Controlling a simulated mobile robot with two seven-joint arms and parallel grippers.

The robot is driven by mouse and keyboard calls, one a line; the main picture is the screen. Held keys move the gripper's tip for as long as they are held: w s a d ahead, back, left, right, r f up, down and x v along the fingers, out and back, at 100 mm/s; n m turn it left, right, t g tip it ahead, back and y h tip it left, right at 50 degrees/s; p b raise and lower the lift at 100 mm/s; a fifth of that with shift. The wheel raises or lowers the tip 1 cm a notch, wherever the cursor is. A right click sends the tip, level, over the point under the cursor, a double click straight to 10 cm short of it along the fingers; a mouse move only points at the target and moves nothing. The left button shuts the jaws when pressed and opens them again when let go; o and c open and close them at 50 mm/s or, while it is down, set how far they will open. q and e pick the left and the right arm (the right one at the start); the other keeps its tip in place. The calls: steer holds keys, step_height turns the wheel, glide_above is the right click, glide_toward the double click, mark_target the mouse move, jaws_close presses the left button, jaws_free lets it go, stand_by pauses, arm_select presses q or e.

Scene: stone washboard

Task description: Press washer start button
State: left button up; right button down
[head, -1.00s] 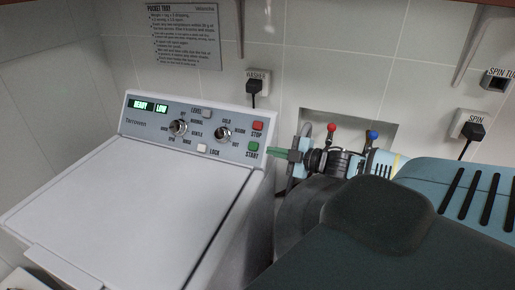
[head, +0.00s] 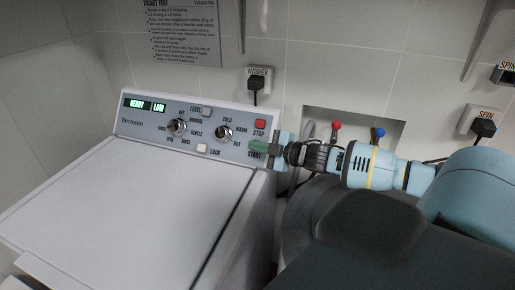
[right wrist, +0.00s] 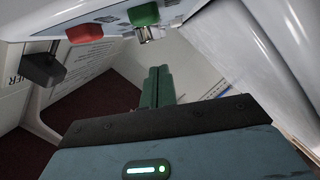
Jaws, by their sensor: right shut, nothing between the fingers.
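The white washer (head: 120,200) stands at the left with a control panel along its back. Its display reads READY and LOW. The red STOP button (head: 260,124) is at the panel's right end. My right gripper (head: 256,147) is shut and empty, its green fingers in front of the START button's place, just above the START label, hiding the button. In the right wrist view the green START button (right wrist: 144,14) and the red button (right wrist: 85,32) show at the top. The closed fingers (right wrist: 158,84) appear below the green button, with a visible gap in the picture. My left gripper is out of view.
Two dials (head: 223,132) and a white LOCK button (head: 202,148) sit on the panel left of my gripper. A plugged WASHER outlet (head: 258,84) is on the tiled wall. Red and blue valve handles (head: 377,133) stand in a wall recess behind my right arm.

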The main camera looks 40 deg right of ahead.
mark_target(262, 155)
steer(key=shift+w+d+f+b, duration=0.2)
steer(key=shift+w+d+f, duration=0.1)
steer(key=shift+d+f, duration=0.3)
steer(key=shift+w+d+f+b, duration=0.2)
steer(key=shift+w+d+f, duration=0.1)
steer(key=shift+d+f, duration=0.25)
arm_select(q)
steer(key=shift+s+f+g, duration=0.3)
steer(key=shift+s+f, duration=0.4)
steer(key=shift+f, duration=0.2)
arm_select(e)
steer(key=shift+w+d, duration=0.15)
steer(key=shift+d, duration=0.15)
steer(key=shift+w+d+f+b, duration=0.3)
steer(key=shift+d+f+b, duration=0.35)
steer(key=shift+f+b, duration=0.2)
steer(key=shift+r, duration=0.25)
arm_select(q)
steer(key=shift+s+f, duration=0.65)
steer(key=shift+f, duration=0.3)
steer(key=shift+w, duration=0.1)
